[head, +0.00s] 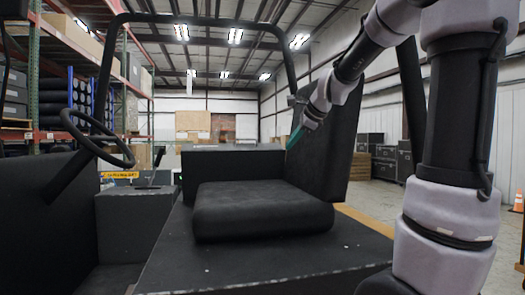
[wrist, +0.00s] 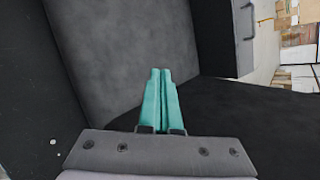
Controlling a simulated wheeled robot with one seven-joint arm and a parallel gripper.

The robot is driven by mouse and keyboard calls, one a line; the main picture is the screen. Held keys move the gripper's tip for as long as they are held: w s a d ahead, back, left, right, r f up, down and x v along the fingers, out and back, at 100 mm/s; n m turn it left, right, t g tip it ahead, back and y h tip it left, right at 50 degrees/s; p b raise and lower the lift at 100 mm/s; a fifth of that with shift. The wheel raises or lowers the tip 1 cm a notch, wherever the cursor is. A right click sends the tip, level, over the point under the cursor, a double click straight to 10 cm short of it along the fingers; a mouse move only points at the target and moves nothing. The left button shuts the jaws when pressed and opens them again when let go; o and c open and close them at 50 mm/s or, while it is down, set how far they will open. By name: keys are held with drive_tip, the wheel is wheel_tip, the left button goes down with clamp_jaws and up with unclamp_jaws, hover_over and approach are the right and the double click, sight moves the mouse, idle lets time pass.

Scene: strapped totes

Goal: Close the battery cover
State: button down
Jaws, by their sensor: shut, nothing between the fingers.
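No part is clearly marked as the battery cover. A black seat cushion (head: 262,208) lies on a broad dark deck (head: 255,262) of a vehicle. A tall dark panel (head: 338,140), like a backrest, stands tilted at the cushion's right end. My gripper (head: 293,138) is shut and empty, its teal fingers pointing down and left beside this panel, above the cushion. In the wrist view my gripper (wrist: 160,97) has its fingers pressed together in front of a grey padded surface (wrist: 115,45). I cannot tell whether the fingertips touch it. Any latch or hinge is hidden.
A low black box (head: 230,165) stands behind the cushion. A steering wheel (head: 95,138) and a bent black frame bar (head: 205,20) are at the left and above. Racks stand far left, black cases (head: 393,160) far right. Open air lies above the cushion.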

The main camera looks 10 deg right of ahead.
drive_tip(key=w+d+m+t+h, duration=0.1)
drive_tip(key=w+m+h, duration=0.1)
drive_tip(key=w+m, duration=1)
drive_tip(key=m+t+h, duration=0.2)
drive_tip(key=m, duration=0.2)
approach(261, 153)
wheel_tip(261, 153, down, 4)
drive_tip(key=w, duration=0.2)
drive_tip(key=w+r, duration=0.1)
drive_tip(key=w, duration=0.1)
drive_tip(key=shift+w+d, duration=0.1)
drive_tip(key=shift+d, duration=0.05)
drive_tip(key=shift+w+r, duration=0.1)
drive_tip(key=shift+w, duration=0.3)
